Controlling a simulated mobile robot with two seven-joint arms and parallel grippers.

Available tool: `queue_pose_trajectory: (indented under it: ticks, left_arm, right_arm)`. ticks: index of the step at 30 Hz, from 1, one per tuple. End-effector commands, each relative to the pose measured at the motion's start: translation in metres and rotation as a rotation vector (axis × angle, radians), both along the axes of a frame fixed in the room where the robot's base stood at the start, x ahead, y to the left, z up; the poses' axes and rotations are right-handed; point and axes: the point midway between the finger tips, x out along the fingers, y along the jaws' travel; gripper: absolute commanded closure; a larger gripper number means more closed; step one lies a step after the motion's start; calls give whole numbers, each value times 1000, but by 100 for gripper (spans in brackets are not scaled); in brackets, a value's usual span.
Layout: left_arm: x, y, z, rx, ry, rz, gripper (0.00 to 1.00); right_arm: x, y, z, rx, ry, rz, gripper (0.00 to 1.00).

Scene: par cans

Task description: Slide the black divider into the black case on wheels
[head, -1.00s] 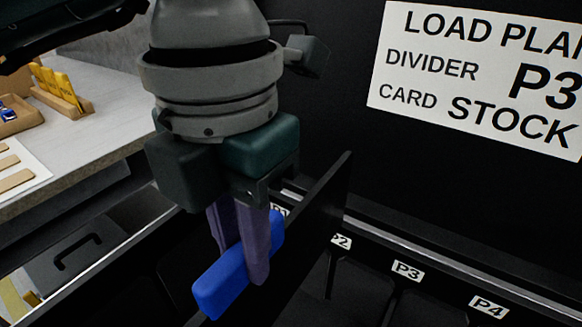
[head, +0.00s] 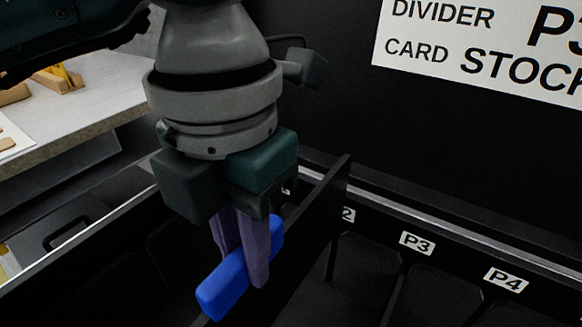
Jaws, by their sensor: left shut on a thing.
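The black divider (head: 318,220) is a thin dark panel with a blue grip bar (head: 224,288) along its near side. My left gripper (head: 243,265) points down, with its purple fingers shut on the blue bar. The divider slants over the open black case (head: 455,270). Its far edge is near the case's back wall, beside the partly covered P2 label (head: 348,215). Its lower edge is lost in dark shadow, so I cannot tell if it is in a slot. My right gripper is not in view.
The P3 label (head: 417,243) and P4 label (head: 506,280) mark positions on the case's back wall, to the right. The raised lid carries a white sign (head: 490,45) reading divider and card stock. A grey table (head: 90,110) stands at the left.

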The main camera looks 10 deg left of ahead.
Motion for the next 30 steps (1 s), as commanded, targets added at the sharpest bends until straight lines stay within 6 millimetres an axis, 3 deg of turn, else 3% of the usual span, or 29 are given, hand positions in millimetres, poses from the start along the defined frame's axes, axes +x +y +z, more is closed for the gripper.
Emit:
queue_pose_trajectory:
  ticks: [30]
  left_arm:
    - [1, 0, -79, -1, -2, 1, 100]
  right_arm:
    - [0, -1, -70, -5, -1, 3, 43]
